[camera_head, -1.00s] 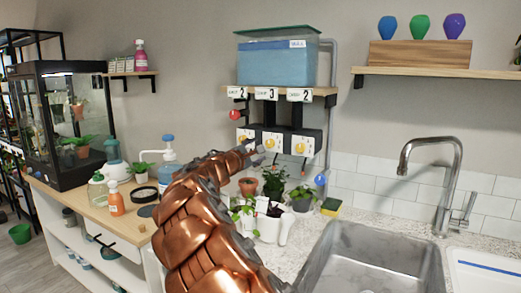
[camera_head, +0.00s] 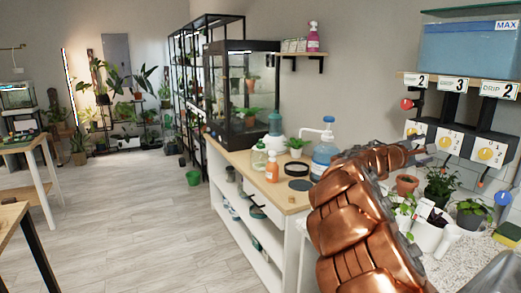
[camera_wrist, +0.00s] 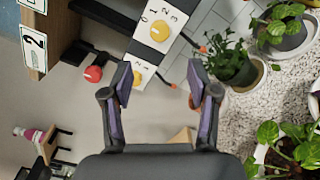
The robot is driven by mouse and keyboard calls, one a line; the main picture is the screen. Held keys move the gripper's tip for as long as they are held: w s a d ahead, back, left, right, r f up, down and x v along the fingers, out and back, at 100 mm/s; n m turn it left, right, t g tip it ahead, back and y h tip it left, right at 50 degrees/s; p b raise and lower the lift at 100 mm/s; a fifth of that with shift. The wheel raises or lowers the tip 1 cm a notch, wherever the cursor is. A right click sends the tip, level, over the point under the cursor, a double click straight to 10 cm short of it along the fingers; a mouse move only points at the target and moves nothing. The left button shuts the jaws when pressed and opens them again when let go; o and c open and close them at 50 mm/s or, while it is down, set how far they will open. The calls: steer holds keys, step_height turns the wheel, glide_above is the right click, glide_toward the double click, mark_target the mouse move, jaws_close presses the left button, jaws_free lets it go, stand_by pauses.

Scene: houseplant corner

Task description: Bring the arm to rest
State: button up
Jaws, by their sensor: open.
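My copper-coloured arm reaches up from the bottom right of the head view. My gripper (camera_head: 426,150) is at its end, in front of the dial panel below the water tank. In the wrist view my gripper (camera_wrist: 162,90) is open, with its two purple-padded fingers apart and nothing between them. Past the fingers lie the white panels with yellow dials (camera_wrist: 160,31) and the red ball knob (camera_wrist: 93,74). The arm is raised, not folded.
Potted plants (camera_head: 439,183) stand on the counter right of my arm. The wooden bench (camera_head: 248,165) holds a blue-topped bottle (camera_head: 324,152) and an orange bottle (camera_head: 272,169). A glass terrarium (camera_head: 241,95) stands behind.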

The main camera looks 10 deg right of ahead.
steer(key=s+a+f+m+g+y+p, duration=0.1)
steer(key=s+a+m+g+y+p, duration=0.2)
steer(key=s, duration=0.6)
steer(key=s+a+f+m+g+y+p, duration=0.15)
steer(key=s+a+m, duration=0.35)
steer(key=s, duration=0.5)
steer(key=s+a+f+y+p, duration=0.2)
steer(key=s+a+f+y, duration=0.2)
steer(key=s+a, duration=0.3)
steer(key=s+a+f+m+g+y+p, duration=0.1)
steer(key=s+a+f+y, duration=0.3)
steer(key=s+a, duration=0.4)
steer(key=s+a+f+g+y+p, duration=0.1)
steer(key=s+a+f+y+p, duration=0.2)
steer(key=a, duration=1.6)
steer(key=s+f+y, duration=0.1)
steer(key=s+y, duration=0.1)
steer(key=s, duration=0.2)
steer(key=shift+s+f, duration=0.25)
steer(key=shift+s, duration=0.05)
